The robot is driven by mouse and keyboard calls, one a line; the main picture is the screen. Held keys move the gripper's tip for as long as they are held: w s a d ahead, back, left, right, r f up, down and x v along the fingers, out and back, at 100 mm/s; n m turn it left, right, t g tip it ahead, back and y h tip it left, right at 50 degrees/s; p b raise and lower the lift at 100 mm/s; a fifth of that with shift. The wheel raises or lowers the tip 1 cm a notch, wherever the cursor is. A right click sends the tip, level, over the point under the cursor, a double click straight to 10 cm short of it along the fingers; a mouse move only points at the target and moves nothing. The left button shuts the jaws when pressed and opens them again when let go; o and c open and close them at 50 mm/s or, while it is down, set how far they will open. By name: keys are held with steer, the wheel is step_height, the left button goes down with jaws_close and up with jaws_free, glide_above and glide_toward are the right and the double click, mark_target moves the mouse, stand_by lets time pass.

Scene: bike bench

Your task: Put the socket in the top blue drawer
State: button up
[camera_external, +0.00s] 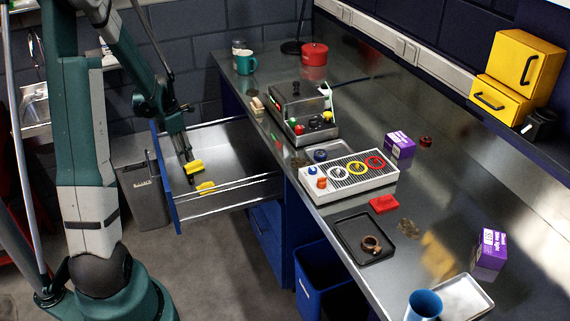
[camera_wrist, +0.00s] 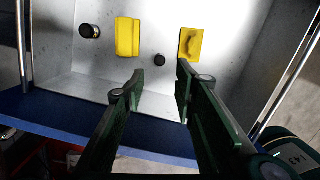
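The top blue drawer is pulled out; its blue front (camera_external: 165,187) and metal inside show in the external view, and its blue edge (camera_wrist: 60,112) crosses the wrist view. My gripper (camera_external: 187,157) points down into it. In the wrist view my gripper (camera_wrist: 160,80) is open, with nothing between its fingers. A dark round piece (camera_wrist: 90,31), socket-like, lies on the drawer floor at upper left. A smaller dark round piece (camera_wrist: 160,60) lies just beyond the gap between the fingertips. I cannot tell for sure which is the socket.
Two yellow pieces lie in the drawer, one block-like (camera_wrist: 127,37) and one with a raised grip (camera_wrist: 190,44) by the right finger. The metal bench holds a caddy (camera_external: 350,174), a dark tray (camera_external: 350,230) and purple boxes (camera_external: 400,146). A grey bin (camera_external: 144,200) stands beside the drawer.

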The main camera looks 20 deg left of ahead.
steer(key=s+d+r+m+t, duration=0.1)
steer(key=s+d+r+m, duration=0.3)
steer(key=d+r+m, duration=0.4)
steer(key=s+d+r+m+t, duration=0.1)
steer(key=s+d+r+m, duration=0.3)
steer(key=r, duration=0.6)
steer(key=s+d+r+m+t, duration=0.2)
steer(key=s+d+m, duration=0.4)
steer(key=m, duration=0.3)
steer(key=s+d+r+m+t, duration=0.2)
steer(key=s+d+r+m, duration=0.3)
steer(key=s+m, duration=0.3)
steer(key=shift+s+d+r+m+y, duration=0.2)
steer(key=shift+d+r+m+y, duration=0.15)
steer(key=shift+d, duration=0.4)
steer(key=shift+f, duration=0.1)
stand_by(0.3)
